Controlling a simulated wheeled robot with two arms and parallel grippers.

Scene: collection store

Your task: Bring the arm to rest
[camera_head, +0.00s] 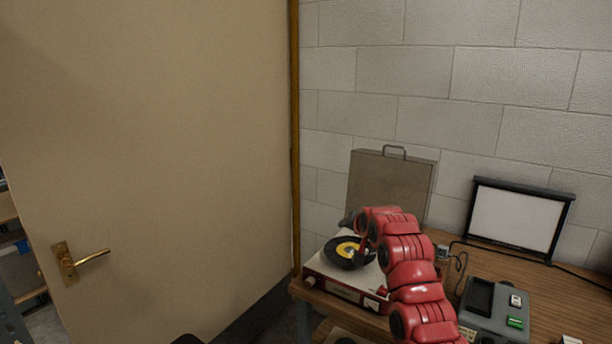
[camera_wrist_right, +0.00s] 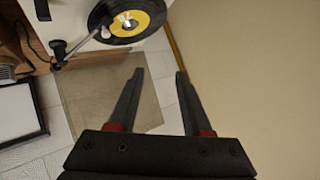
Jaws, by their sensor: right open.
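A record player (camera_head: 318,268) with a pale top and red front stands at the left end of the wooden table. A black record with a yellow label (camera_head: 338,256) lies on it, and this record also shows in the right wrist view (camera_wrist_right: 128,30). A thin tonearm (camera_wrist_right: 82,43) reaches from its dark pivot to the record's edge; I cannot tell whether its tip touches the record. My right gripper (camera_wrist_right: 160,74) is open and empty, with the record beyond its fingers in the wrist view. In the head view my red right arm hides part of the player. My left gripper is not in view.
A grey-brown case with a handle (camera_head: 388,183) stands against the block wall behind the player. A framed white panel (camera_head: 517,216) and a grey device with a green button (camera_head: 490,310) are on the table (camera_head: 560,300). A large beige door (camera_head: 150,130) fills the left.

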